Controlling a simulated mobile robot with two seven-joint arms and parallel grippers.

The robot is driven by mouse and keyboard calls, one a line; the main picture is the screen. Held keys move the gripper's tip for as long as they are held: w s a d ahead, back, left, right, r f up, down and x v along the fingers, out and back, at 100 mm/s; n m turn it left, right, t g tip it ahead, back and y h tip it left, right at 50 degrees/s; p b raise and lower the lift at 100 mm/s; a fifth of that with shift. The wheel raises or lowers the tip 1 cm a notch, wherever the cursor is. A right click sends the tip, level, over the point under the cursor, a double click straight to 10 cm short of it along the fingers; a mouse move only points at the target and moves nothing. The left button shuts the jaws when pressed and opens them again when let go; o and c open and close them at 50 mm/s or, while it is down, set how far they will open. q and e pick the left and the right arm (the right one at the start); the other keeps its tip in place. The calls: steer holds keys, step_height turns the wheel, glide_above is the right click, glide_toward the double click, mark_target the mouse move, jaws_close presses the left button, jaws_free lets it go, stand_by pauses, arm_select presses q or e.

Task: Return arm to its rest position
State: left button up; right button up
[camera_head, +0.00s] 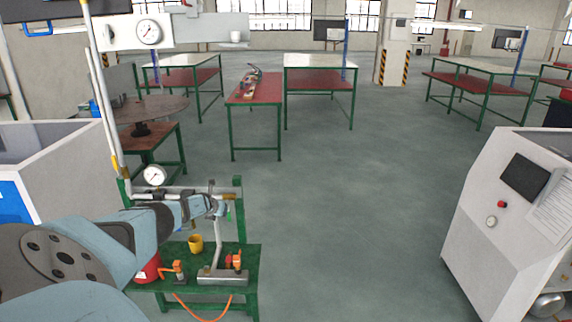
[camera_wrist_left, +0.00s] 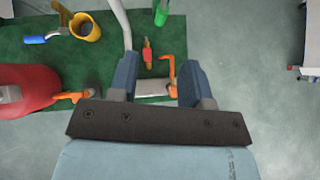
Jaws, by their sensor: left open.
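My left arm comes in from the lower left of the head view. Its left gripper (camera_head: 220,207) is over the green generator bench (camera_head: 250,262), near the upright pipe. In the left wrist view the left gripper (camera_wrist_left: 158,72) points down at the bench with its two blue fingers apart. Nothing is held between them. A metal block (camera_wrist_left: 153,88) with orange-handled valves (camera_wrist_left: 167,70) lies below and between the fingers. My right gripper is in neither view.
On the bench are a yellow cup (camera_head: 195,244), a red canister (camera_head: 148,270) and a pressure gauge (camera_head: 154,175) on piping. A white cabinet (camera_head: 505,225) stands at the right. The floor (camera_head: 350,220) between is clear. Work tables stand farther back.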

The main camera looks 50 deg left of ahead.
arm_select(q)
steer(key=w+d+f+t+h, duration=0.15)
steer(key=w+d+f, duration=0.25)
steer(key=d+f, duration=0.6)
steer(key=s+d+f+n+t+h, duration=0.15)
steer(key=d+f, duration=0.25)
steer(key=d, duration=0.8)
steer(key=s+d+f+n+h, duration=0.1)
steer(key=d+f+n+h, duration=0.15)
steer(key=d, duration=1.05)
steer(key=s+d+f+n+h, duration=0.1)
steer(key=d+f+n+h, duration=0.2)
steer(key=d, duration=0.9)
steer(key=s+d+r+n, duration=0.1)
steer(key=s+d+n, duration=0.25)
steer(key=d, duration=0.35)
steer(key=s+d+r+n+t, duration=0.1)
steer(key=s+d+n, duration=0.25)
steer(key=d, duration=0.45)
steer(key=s+d+r+n, duration=0.1)
steer(key=s+d+n, duration=0.1)
steer(key=s+d, duration=0.35)
steer(key=s+d+r+n, duration=0.7)
steer(key=s+r+n, duration=0.1)
steer(key=r+n, duration=0.2)
steer(key=shift+s+d+r, duration=0.35)
steer(key=shift+d+r, duration=0.05)
steer(key=shift+r, duration=0.3)
